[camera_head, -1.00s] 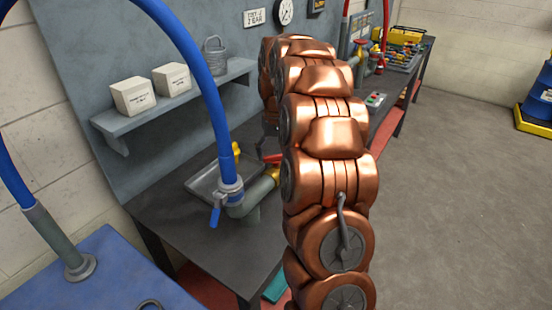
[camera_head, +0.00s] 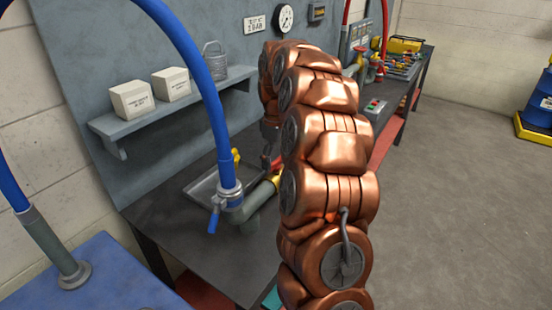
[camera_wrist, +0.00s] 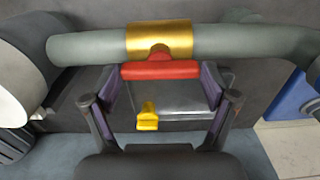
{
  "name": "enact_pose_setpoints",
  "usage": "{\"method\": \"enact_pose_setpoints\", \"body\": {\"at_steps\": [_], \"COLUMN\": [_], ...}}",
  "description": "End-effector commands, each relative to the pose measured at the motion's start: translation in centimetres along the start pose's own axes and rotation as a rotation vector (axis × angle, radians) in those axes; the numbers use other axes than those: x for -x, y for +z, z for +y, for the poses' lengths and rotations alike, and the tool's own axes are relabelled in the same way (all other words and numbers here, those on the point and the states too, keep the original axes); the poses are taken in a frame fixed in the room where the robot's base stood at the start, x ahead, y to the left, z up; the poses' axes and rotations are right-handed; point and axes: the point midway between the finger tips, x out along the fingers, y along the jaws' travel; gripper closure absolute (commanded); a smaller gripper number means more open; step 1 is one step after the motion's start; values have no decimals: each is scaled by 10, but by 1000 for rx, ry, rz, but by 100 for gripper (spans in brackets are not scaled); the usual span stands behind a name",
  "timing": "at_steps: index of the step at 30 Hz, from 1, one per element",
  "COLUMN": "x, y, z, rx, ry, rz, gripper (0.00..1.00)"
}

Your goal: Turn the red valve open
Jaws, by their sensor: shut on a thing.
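The red valve has a red bar handle (camera_wrist: 160,70) on a brass body (camera_wrist: 160,40), set in a grey-green pipe (camera_wrist: 90,48). In the wrist view my gripper (camera_wrist: 160,82) has one finger at each end of the red bar and is shut on it. The bar lies across the picture, roughly along the pipe. In the head view the pipe (camera_head: 243,211) and brass body (camera_head: 275,181) show beside my copper arm. My arm hides much of the valve and my gripper there.
A blue hose (camera_head: 205,75) rises from the pipe's near end, with a blue lever (camera_head: 213,221) beside it. A yellow item (camera_wrist: 147,118) shows between my fingers, beyond them near a tray (camera_head: 203,187). A shelf with white boxes (camera_head: 131,99) hangs behind.

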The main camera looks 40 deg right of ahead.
Motion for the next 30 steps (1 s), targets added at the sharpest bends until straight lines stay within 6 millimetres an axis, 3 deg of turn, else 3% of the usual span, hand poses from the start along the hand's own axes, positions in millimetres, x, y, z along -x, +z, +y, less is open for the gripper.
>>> {"method": "enact_pose_setpoints", "body": {"at_steps": [17,18,22,30], "x": [0,0,0,0], "y": [1,1,1,0], "z": [1,1,0,0], "rx": [31,31,30,30], "ry": [0,0,0,0], "rz": [-3,-3,-2,-1], "gripper": [50,12,0,0]}}
